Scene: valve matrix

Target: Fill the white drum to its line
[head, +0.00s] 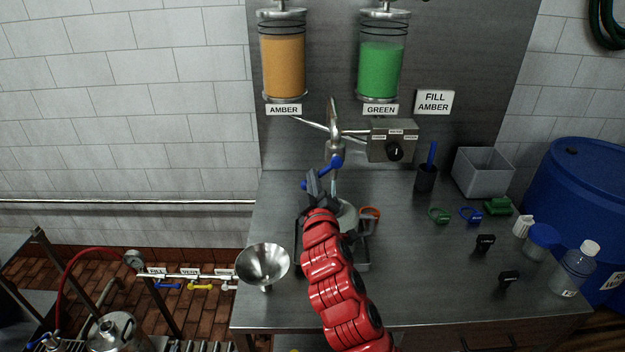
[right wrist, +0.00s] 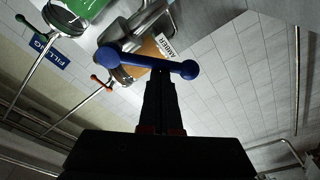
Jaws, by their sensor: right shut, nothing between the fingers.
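My right gripper (head: 313,180) is shut and empty, with its fingertips at the blue lever (head: 335,162) of the metal tap (head: 333,135). In the right wrist view, the blue ball-ended lever (right wrist: 180,67) lies across the tips of my shut fingers (right wrist: 160,78); whether they touch is unclear. A thin pale strip shows under the tap; I cannot tell if it is spout or liquid. A pale vessel (head: 348,218) under the tap is mostly hidden by my red arm, so its line and level do not show. The amber tank (head: 283,65) and green tank (head: 381,68) hang above. My left gripper is not in view.
A selector box (head: 392,141) with a black knob sits below a "FILL AMBER" sign (head: 434,102). A steel funnel (head: 262,264) stands at the bench's left edge. A grey bin (head: 483,172), coloured rings, black tags and bottles occupy the right side. A blue barrel (head: 590,195) stands beyond.

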